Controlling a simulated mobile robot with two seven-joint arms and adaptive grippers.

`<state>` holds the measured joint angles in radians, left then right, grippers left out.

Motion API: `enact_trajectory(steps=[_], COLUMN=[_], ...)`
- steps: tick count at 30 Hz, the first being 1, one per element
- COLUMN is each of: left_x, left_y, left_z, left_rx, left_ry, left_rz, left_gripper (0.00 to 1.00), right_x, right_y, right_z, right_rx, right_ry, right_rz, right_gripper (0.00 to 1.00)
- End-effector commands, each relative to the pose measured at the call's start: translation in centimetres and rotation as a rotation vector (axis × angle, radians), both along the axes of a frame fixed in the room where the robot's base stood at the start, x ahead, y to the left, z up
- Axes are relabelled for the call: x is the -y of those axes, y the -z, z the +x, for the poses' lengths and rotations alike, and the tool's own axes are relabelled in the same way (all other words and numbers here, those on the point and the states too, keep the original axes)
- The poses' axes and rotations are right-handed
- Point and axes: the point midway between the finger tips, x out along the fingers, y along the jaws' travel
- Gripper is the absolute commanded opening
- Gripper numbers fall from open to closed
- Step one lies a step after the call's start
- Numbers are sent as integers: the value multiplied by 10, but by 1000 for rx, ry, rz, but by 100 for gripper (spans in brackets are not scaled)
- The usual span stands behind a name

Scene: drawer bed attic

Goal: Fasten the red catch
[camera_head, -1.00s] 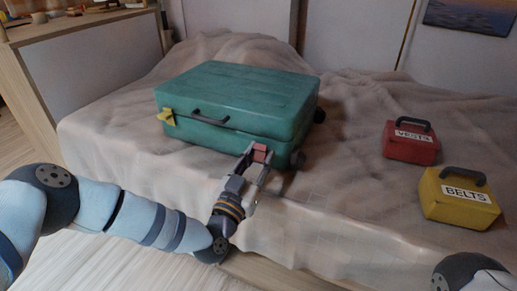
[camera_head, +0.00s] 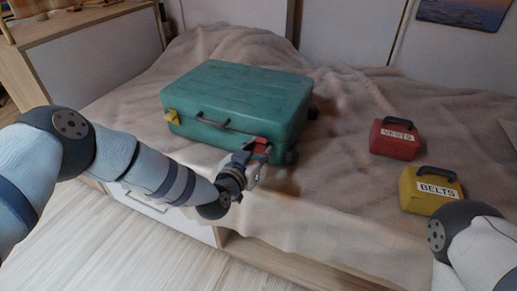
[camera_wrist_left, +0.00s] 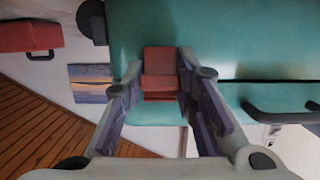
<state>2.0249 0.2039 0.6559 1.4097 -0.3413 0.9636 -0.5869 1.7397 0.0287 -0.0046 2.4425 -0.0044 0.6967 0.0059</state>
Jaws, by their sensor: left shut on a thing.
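The teal suitcase (camera_head: 240,95) lies flat on the bed, its lid down. The red catch (camera_head: 262,147) is on its front face near the right corner. In the left wrist view the red catch (camera_wrist_left: 160,70) sits between the two fingertips. My left gripper (camera_head: 256,151) is shut on it, and its fingers partly hide it in the head view. A yellow catch (camera_head: 172,117) stands out at the front left corner, and a dark handle (camera_head: 213,121) is between the catches. My right gripper is out of view; only part of that arm shows at the lower right.
A red box marked VESTS (camera_head: 393,141) and a yellow box marked BELTS (camera_head: 425,193) stand on the blanket (camera_head: 330,190) to the right. A wooden cabinet (camera_head: 85,55) is at the back left. The blanket between the suitcase and boxes is clear.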

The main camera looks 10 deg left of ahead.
Motion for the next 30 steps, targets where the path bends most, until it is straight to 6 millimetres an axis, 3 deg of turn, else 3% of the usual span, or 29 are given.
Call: enact_trajectory(steps=[7,8,10,20,23,30], left_x=[0,0,0,-1,-6,-25], left_y=[1,1,1,0,-4,-18], left_z=[0,0,0,-3,-18,-78], left_rx=[-2,-2,-2,-1,-2,-3], left_ry=[0,0,0,0,1,2], left_rz=[1,1,1,0,0,0], left_gripper=[0,33,47,47,47,47], right_x=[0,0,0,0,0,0], right_y=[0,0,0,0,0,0], right_z=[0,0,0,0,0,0], right_rx=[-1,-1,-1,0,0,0], right_ry=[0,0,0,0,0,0], right_rz=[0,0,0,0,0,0], right_gripper=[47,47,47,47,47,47])
